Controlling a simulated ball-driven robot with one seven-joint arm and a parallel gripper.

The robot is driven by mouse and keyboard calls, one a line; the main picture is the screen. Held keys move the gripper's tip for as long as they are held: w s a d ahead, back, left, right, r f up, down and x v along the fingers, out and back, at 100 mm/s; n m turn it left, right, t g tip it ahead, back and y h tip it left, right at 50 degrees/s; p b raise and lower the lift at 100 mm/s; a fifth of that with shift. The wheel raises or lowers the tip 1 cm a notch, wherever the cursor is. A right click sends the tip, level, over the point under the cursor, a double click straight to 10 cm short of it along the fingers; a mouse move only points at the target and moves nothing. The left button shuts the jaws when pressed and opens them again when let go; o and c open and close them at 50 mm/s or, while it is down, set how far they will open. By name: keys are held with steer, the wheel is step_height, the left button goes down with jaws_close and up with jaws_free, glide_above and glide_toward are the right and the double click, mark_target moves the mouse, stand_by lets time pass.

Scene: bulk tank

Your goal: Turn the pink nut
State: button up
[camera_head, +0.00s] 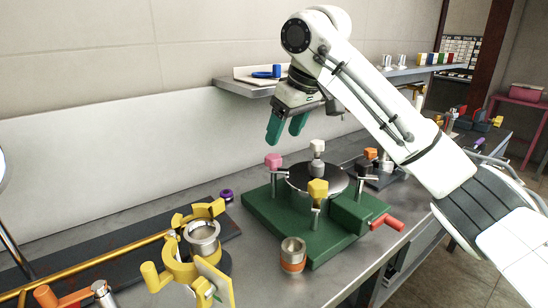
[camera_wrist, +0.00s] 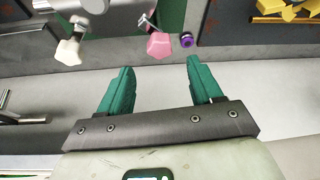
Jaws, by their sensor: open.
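The pink nut (camera_head: 273,161) sits on a post at the left corner of the green base (camera_head: 262,218), beside the round metal disc. In the wrist view the pink nut (camera_wrist: 159,46) shows as a faceted pink head, beyond the fingertips and between their lines. My gripper (camera_head: 287,133) is open and empty, with its green fingers pointing down, above the level of the pink nut and apart from it. The fingers also show in the wrist view (camera_wrist: 158,68).
A yellow nut (camera_head: 318,188), a white nut (camera_head: 317,146) and an orange nut (camera_head: 370,153) stand near the disc. A red-orange handle (camera_head: 386,222) juts from the base's right. A yellow clamp fixture (camera_head: 190,255) is at the front left. A shelf (camera_head: 246,87) hangs behind.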

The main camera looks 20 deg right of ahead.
mark_target(275, 157)
steer(key=x, duration=0.7)
steer(key=shift+f+b, duration=0.2)
steer(key=shift+b, duration=0.2)
steer(key=shift+r, duration=0.1)
steer(key=c, duration=1.1)
